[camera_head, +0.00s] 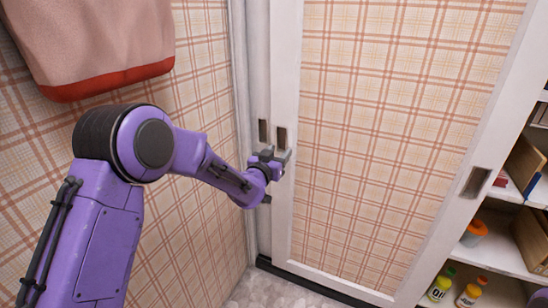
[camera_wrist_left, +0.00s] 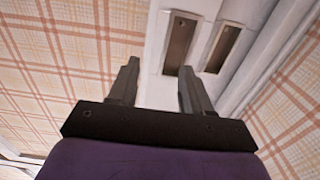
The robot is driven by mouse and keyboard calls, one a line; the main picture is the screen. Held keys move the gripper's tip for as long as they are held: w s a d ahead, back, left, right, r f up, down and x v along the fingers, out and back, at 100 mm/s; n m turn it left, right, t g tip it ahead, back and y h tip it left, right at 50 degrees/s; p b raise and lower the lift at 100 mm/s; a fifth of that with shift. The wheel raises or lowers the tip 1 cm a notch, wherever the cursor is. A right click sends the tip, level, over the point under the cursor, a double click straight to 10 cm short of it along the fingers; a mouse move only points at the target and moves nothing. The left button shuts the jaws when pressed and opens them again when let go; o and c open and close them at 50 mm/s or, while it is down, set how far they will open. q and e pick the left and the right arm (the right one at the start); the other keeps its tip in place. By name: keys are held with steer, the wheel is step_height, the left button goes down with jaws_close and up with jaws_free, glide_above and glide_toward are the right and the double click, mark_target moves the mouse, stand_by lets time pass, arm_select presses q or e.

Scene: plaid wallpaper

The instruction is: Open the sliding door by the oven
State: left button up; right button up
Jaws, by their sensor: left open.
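The sliding door (camera_head: 385,130) is a plaid panel in a white frame, beside the left wall. A recessed metal handle (camera_head: 281,138) is set in its left frame strip, also in the left wrist view (camera_wrist_left: 180,45). A second similar handle (camera_head: 263,132) sits just left of it on a strip set further back, also in the left wrist view (camera_wrist_left: 223,48). Another recessed handle (camera_head: 476,182) is on the door's right strip. My left gripper (camera_head: 274,155) is open and empty, close to the left pair of handles. In the left wrist view its fingers (camera_wrist_left: 159,66) are apart.
Open shelves (camera_head: 500,250) at the right hold boxes, an orange-lidded pot (camera_head: 474,232) and several bottles (camera_head: 440,288). A pink cloth-like thing with a red edge (camera_head: 100,50) hangs on the left plaid wall. Grey floor (camera_head: 265,290) shows below.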

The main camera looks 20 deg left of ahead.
arm_select(q)
steer(key=s, duration=0.4)
steer(key=shift+a, duration=0.1)
steer(key=s+a+f+n+g+y, duration=0.1)
steer(key=s+f+n+g+y, duration=0.15)
steer(key=s+f, duration=0.75)
steer(key=s+f+n+g+y, duration=0.1)
steer(key=s+f+n+g, duration=0.45)
steer(key=f, duration=0.75)
steer(key=s+f+m+g, duration=0.1)
steer(key=s+f+g, duration=0.2)
steer(key=s+f, duration=0.8)
steer(key=s+f+g, duration=0.3)
steer(key=s+g, duration=0.1)
steer(key=s, duration=1.4)
step_height(320, 180, up, 16)
steer(key=p, duration=1.6)
steer(key=shift+s+a+f, duration=0.15)
steer(key=shift+a+f, duration=0.1)
steer(key=shift+a, duration=0.15)
